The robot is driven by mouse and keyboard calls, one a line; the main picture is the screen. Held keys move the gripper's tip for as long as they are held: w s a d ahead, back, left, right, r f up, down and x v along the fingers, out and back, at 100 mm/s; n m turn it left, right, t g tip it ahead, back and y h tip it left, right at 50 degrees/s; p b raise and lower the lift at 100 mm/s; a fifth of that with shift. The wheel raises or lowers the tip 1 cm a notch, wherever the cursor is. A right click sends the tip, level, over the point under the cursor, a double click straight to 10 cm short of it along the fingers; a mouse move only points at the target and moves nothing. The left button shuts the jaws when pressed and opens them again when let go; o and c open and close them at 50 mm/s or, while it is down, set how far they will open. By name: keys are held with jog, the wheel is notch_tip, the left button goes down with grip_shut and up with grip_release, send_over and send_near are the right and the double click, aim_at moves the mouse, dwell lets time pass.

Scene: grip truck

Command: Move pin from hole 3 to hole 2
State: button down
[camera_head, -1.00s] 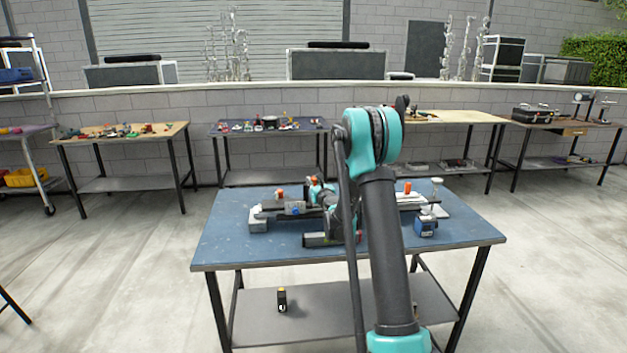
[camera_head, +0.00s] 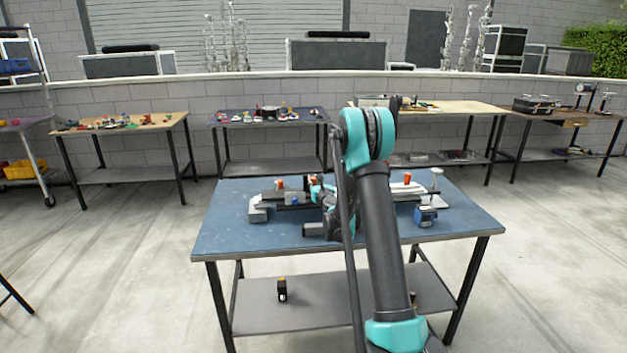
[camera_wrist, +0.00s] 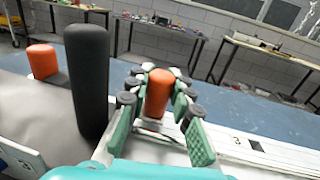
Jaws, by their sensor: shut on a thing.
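An orange pin (camera_wrist: 158,92) stands upright between the green-padded fingers of my gripper (camera_wrist: 157,100) in the wrist view. My gripper is shut on it just above a pale strip (camera_wrist: 285,155). I cannot tell whether its lower end is in a hole. To the right, a dark square hole (camera_wrist: 256,146) beside the printed number 3 is empty. Hole 2 is not clearly visible. In the head view my arm hides part of the fixture (camera_head: 265,203), and the gripper is small there.
A black post (camera_wrist: 88,80) rises left of my gripper, with another orange pin (camera_wrist: 43,62) behind it. The table's front left is clear.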

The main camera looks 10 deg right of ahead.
jog(key=shift+f, duration=0.1)
jog(key=c, duration=1.3)
grip_release()
jog(key=shift+o, duration=0.2)
jog(key=shift+a, duration=0.1)
jog(key=s+d, duration=0.2)
jog(key=s, duration=0.9)
jog(key=shift+s, duration=0.4)
jog(key=shift+d, duration=0.1)
